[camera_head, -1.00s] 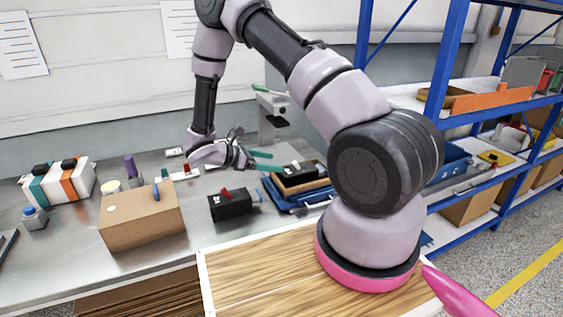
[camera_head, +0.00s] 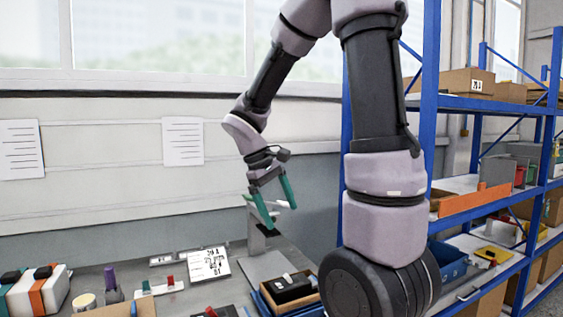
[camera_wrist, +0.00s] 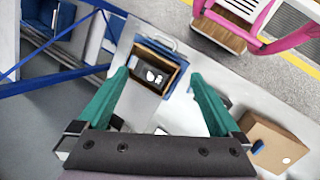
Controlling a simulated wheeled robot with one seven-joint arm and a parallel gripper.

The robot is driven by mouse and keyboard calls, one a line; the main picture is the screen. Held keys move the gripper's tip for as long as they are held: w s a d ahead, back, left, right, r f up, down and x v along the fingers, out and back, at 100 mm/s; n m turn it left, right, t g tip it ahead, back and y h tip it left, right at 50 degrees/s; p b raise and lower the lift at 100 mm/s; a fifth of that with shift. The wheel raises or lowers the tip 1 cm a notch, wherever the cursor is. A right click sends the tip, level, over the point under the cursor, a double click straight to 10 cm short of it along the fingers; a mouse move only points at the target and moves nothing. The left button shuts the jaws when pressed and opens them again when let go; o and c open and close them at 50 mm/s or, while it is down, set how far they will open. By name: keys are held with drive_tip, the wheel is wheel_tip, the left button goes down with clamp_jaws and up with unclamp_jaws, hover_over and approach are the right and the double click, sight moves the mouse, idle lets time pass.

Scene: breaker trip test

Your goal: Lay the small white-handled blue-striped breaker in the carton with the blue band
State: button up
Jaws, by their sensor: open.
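My gripper (camera_head: 281,217) is open and empty, raised above the back of the bench with its two teal fingers apart. Below it, a small open carton (camera_head: 301,303) sits on blue trays and holds a black breaker (camera_head: 285,291) with a white handle. In the wrist view, this open carton (camera_wrist: 180,68) lies between and beyond the fingers, with a black body and white marks (camera_wrist: 155,76) inside. I cannot make out a blue stripe on the breaker or a blue band on the carton.
A grey stand (camera_head: 262,262) rises behind the carton. A printed card (camera_head: 208,264) and a white unit with a red switch (camera_head: 165,286) lie to the left. A striped white box (camera_head: 38,293) stands far left. Blue shelving (camera_head: 430,150) bounds the right. A cardboard box (camera_wrist: 275,143) shows in the wrist view.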

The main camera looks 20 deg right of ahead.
drive_tip(key=s+a+r+m+t+y, duration=0.3)
drive_tip(key=s+r+m+t+y, duration=0.3)
drive_tip(key=r, duration=0.7)
drive_tip(key=s+m+t, duration=0.2)
drive_tip(key=shift+s+r+m, duration=0.25)
drive_tip(key=shift+s+m, duration=0.05)
drive_tip(key=shift+s, duration=0.1)
